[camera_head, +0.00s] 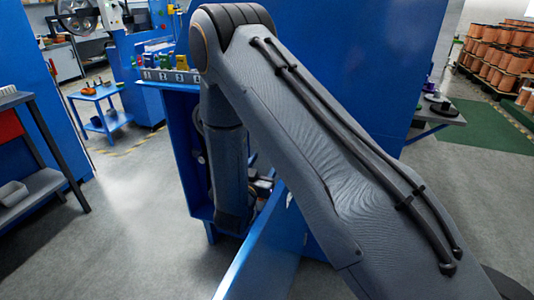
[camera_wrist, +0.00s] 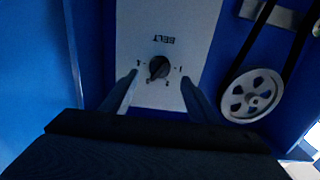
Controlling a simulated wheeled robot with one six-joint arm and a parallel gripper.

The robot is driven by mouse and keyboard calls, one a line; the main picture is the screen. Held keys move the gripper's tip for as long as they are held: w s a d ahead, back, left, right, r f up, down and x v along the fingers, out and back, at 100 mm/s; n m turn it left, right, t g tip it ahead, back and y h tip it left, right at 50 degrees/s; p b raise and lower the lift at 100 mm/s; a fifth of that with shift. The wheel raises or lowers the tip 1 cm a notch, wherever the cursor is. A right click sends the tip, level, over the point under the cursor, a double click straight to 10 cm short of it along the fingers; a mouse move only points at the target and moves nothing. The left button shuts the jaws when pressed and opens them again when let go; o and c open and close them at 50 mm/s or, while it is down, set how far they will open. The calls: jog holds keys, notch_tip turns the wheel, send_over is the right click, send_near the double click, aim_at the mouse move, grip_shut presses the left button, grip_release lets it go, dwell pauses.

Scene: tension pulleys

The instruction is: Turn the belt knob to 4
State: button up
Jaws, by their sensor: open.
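The belt knob (camera_wrist: 159,67) is a small dark round knob on a pale panel (camera_wrist: 190,22). The word BELT shows upside down above it, with small numerals around it. The numerals are too small to read surely, and I cannot tell where the knob points. My gripper (camera_wrist: 160,77) is open in the wrist view, with one finger at the lower left and one at the lower right of the knob. I cannot tell whether they touch it. In the head view my arm hides the knob and gripper.
A spoked pulley (camera_wrist: 252,94) with a dark belt (camera_wrist: 250,42) sits right of the panel, close to the right finger. Blue cabinet walls (camera_wrist: 88,45) enclose the panel. In the head view, the blue machine (camera_head: 370,70) stands behind my arm. Grey floor (camera_head: 130,220) at left is clear.

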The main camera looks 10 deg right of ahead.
jog(key=x, duration=0.7)
jog(key=shift+p, duration=0.35)
jog(key=shift+w+d, duration=0.1)
jog(key=c, duration=1)
jog(key=shift+c, duration=0.2)
jog(key=m+b, duration=0.2)
jog(key=m, duration=0.9)
jog(key=shift+m+b, duration=0.35)
jog(key=shift+m, duration=0.05)
